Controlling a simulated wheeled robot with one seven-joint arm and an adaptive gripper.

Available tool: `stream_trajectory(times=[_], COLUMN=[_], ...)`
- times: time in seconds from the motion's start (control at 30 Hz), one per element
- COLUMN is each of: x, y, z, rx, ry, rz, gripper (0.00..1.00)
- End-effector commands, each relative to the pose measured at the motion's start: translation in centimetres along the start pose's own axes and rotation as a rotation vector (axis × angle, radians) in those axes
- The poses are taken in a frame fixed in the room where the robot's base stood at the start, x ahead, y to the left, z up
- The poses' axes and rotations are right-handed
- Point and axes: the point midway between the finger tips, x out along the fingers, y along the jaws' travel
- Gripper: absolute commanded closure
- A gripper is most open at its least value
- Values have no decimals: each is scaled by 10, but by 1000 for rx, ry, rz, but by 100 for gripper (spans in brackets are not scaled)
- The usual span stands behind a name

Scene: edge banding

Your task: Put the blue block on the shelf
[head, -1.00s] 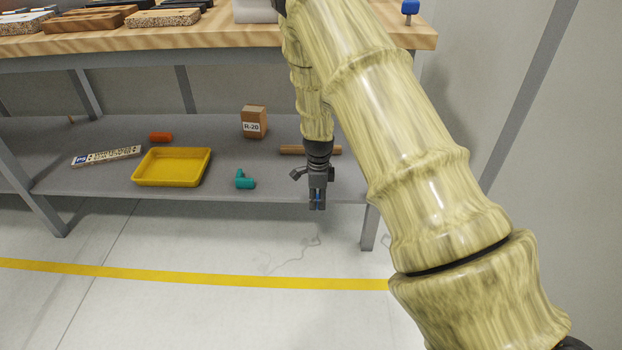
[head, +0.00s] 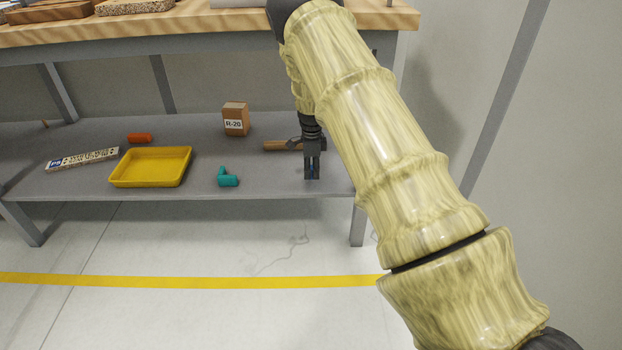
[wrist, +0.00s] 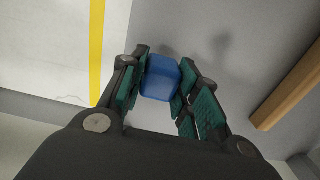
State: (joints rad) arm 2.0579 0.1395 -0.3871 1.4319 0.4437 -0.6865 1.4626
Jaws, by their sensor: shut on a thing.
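The blue block (wrist: 161,78) is between the green-padded fingers of my gripper (wrist: 160,90) in the wrist view, and my gripper is shut on it. In the head view my gripper (head: 312,174) points down at the right part of the grey lower shelf (head: 75,187), near its front edge. Only a small bit of blue shows between the fingertips there. In the wrist view the grey shelf surface (wrist: 215,22) lies behind the block, with a shadow on it. I cannot tell whether the block touches the shelf.
A teal piece (head: 228,178), yellow tray (head: 118,176), R-20 box (head: 235,120), orange piece (head: 140,138) and labelled strip (head: 82,159) occupy the shelf. The workbench top (head: 200,22) overhangs it.

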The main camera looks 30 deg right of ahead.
Motion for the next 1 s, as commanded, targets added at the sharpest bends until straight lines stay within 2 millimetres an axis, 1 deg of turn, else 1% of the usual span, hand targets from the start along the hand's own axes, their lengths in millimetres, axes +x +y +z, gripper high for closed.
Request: stream_trajectory(times=[0.03,0.1,0.2,0.63,0.67,0.73,0.77,1.0], x=[14,23,30,33,33,33,33,33], y=[2,1,1,2,2,2,2,2], z=[0,0,0,0,0,0,0,0], rx=[0,0,0,0,0,0,0,1], ry=[0,0,-1,0,-1,-1,-1,-1], rz=[3,2,1,2,2,2,2,2], gripper=[92,92,92,92,63,50,47,47])
